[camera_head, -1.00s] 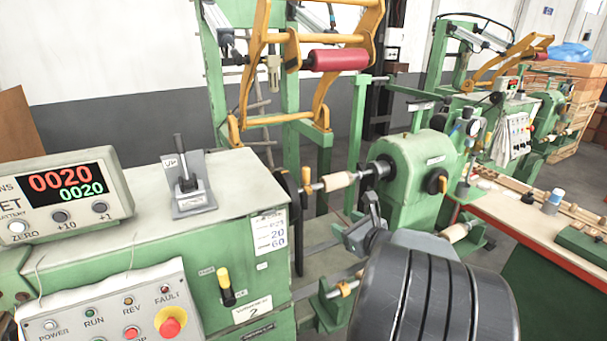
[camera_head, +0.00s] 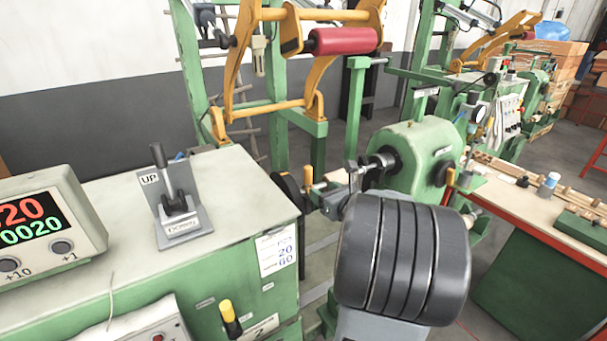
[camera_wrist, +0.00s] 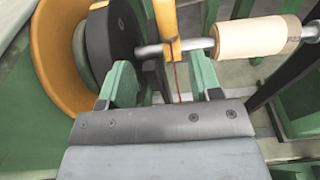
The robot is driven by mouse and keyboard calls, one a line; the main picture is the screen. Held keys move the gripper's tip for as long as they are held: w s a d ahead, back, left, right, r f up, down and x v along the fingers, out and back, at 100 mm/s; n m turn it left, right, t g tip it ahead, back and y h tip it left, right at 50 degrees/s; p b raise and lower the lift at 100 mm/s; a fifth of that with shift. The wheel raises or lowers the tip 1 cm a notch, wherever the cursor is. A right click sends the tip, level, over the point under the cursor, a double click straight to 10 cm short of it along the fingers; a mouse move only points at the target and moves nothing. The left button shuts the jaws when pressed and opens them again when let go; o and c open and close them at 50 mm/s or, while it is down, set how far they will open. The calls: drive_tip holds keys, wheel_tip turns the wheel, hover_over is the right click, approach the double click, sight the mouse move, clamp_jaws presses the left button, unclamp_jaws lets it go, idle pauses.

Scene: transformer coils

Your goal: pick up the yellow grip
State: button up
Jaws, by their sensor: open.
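A yellow grip (camera_head: 308,178) stands upright at the shaft, beside the green cabinet's right end. In the wrist view the yellow grip (camera_wrist: 166,22) is at the top centre, in front of the metal shaft, ahead of and roughly between my fingers. My gripper (camera_head: 330,192) is open and close to the grip; the dark arm link partly hides it. In the wrist view my gripper (camera_wrist: 165,78) shows two green-grey fingers spread apart with nothing held between them. I cannot tell whether a finger touches the grip.
A pale wooden roll (camera_wrist: 257,36) sits on the shaft right of the grip. A black disc (camera_wrist: 112,38) and orange ring (camera_wrist: 52,45) are at left. The green cabinet (camera_head: 110,235) carries another yellow-tipped lever (camera_head: 229,312). A green headstock (camera_head: 412,155) stands behind my arm.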

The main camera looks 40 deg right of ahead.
sight(310, 179)
drive_tip(key=w, duration=0.3)
drive_tip(key=w+d, duration=0.1)
drive_tip(key=shift+w+f+p, duration=0.25)
drive_tip(key=shift+f+p, duration=0.05)
drive_tip(key=shift+w+p, duration=0.3)
drive_tip(key=shift+w, duration=0.4)
drive_tip(key=shift+w+d+f+p, duration=0.15)
drive_tip(key=shift+w+p, duration=0.1)
drive_tip(key=shift+w, duration=0.45)
drive_tip(key=shift+w+f+p, duration=0.15)
drive_tip(key=shift+w+p, duration=0.05)
drive_tip(key=shift+w, duration=0.55)
drive_tip(key=shift+w+d+f+p, duration=0.15)
drive_tip(key=shift+w+p, duration=0.1)
drive_tip(key=shift+w, duration=0.45)
drive_tip(key=shift+c, duration=0.2)
clamp_jaws()
